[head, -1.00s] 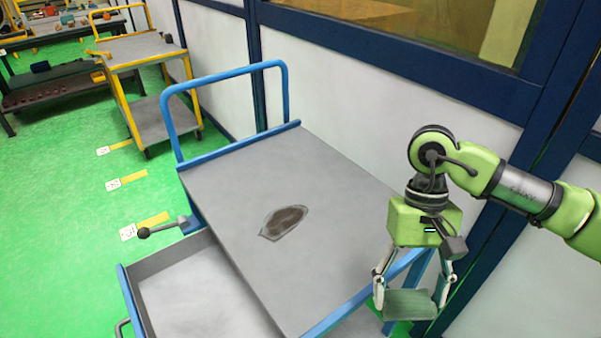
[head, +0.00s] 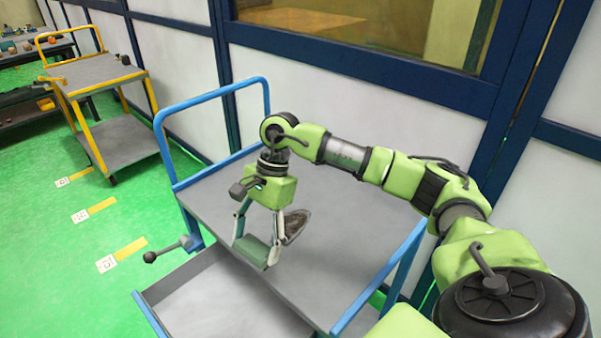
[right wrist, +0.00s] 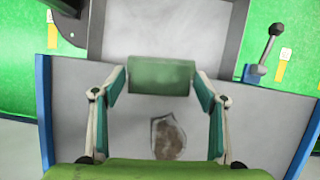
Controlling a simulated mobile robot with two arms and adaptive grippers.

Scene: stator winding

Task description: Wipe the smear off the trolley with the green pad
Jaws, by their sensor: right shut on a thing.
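The trolley (head: 355,228) has a grey top and blue rails. A dark brown smear (head: 297,223) marks its top, partly hidden behind a finger of my right gripper. My right gripper (head: 257,249) is shut on the green pad (head: 251,252), held between its fingertips near the top's edge on the open drawer's side. I cannot tell whether the pad touches the top. In the right wrist view the pad (right wrist: 160,76) lies between the fingertips, and the smear (right wrist: 168,138) shows whole, apart from the pad. My left gripper is not in view.
The trolley's drawer (head: 205,300) stands open and looks empty. A lever with a black knob (head: 165,252) sticks out at the trolley's left corner. A yellow trolley (head: 95,70) stands at the back left. A white wall with blue frames runs behind.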

